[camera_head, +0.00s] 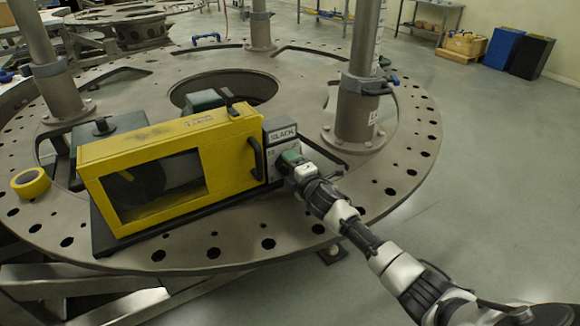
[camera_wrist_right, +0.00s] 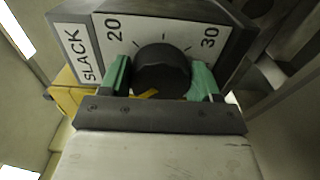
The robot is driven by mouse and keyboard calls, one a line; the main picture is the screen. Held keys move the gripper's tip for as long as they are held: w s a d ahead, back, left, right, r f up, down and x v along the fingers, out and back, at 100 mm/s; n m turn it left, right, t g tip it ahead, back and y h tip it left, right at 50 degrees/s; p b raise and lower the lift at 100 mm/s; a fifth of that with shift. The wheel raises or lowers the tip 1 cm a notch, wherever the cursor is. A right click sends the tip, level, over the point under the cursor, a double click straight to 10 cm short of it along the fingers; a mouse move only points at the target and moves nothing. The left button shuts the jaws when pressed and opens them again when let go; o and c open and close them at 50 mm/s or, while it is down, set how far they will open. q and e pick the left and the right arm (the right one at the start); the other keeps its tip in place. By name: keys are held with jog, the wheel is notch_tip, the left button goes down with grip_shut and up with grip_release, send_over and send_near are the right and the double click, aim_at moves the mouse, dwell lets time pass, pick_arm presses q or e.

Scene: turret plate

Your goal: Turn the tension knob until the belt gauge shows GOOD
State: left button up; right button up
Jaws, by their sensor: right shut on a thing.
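The belt gauge sign (camera_head: 283,133) reads SLACK on the right end of a yellow belt guard housing (camera_head: 210,145); the sign (camera_wrist_right: 75,48) also reads SLACK in the right wrist view. The black round tension knob (camera_wrist_right: 162,68) sits on a white dial face (camera_wrist_right: 135,32) marked 20 and 30 with tick lines. My right gripper (camera_wrist_right: 160,80), with green fingertips on both sides of the knob, is shut on it. In the head view, my right gripper (camera_head: 291,160) covers the knob and part of the dial. My left gripper is out of view.
The housing stands on a large round steel plate (camera_head: 250,246) with holes along its rim. A yellow tape roll (camera_head: 31,183) lies at left. A steel post (camera_head: 358,110) stands just behind right of the gauge. The floor at right is clear.

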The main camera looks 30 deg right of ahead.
jog(key=o, duration=0.9)
jog(key=shift+s, duration=0.15)
jog(key=s, duration=0.7)
jog(key=s+d, duration=0.1)
jog(key=s, duration=0.2)
jog(key=shift+s+b, duration=0.3)
jog(key=shift+b, duration=0.1)
